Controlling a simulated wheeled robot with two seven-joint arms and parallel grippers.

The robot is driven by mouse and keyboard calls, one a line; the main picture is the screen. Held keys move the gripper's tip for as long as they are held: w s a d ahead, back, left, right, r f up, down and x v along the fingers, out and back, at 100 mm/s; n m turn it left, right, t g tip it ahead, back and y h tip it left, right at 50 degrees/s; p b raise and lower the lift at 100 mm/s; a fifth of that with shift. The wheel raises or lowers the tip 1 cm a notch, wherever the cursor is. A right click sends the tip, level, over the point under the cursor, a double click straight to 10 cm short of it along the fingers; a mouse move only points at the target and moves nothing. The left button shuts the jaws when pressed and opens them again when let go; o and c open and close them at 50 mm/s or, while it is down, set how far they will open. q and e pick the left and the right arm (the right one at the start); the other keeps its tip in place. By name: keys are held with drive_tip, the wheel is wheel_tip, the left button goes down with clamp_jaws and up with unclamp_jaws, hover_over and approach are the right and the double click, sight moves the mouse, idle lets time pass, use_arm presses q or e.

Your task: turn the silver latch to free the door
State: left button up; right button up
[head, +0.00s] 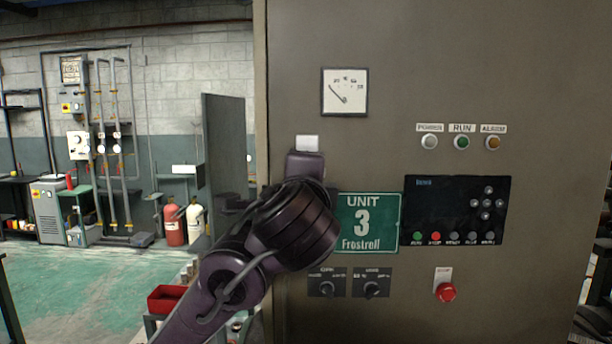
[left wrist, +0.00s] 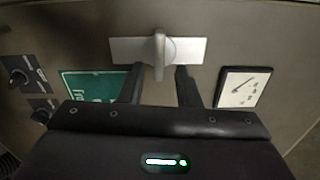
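The silver latch (left wrist: 158,50) is on the grey cabinet door, a narrow handle set across a pale rectangular plate. In the head view only the top end of its plate (head: 307,142) shows above my arm. My left gripper (left wrist: 159,71) is at the latch, its two dark fingers apart. The handle's lower end shows between the fingertips in the left wrist view, with a gap on each side. I cannot tell how deep the fingers reach. In the head view my left arm hides the fingers and the handle. My right gripper is in neither view.
The cabinet front (head: 390,40) carries a gauge (head: 344,92), a green Unit 3 sign (head: 367,222), a dark control panel (head: 457,211), two rotary switches (head: 349,284) and a red button (head: 445,291). A red bin (head: 166,298) stands lower left. Green floor (head: 60,290) is open at left.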

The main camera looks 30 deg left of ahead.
use_arm(q)
drive_tip(key=p+v, duration=0.1)
drive_tip(key=v, duration=0.5)
idle(0.7)
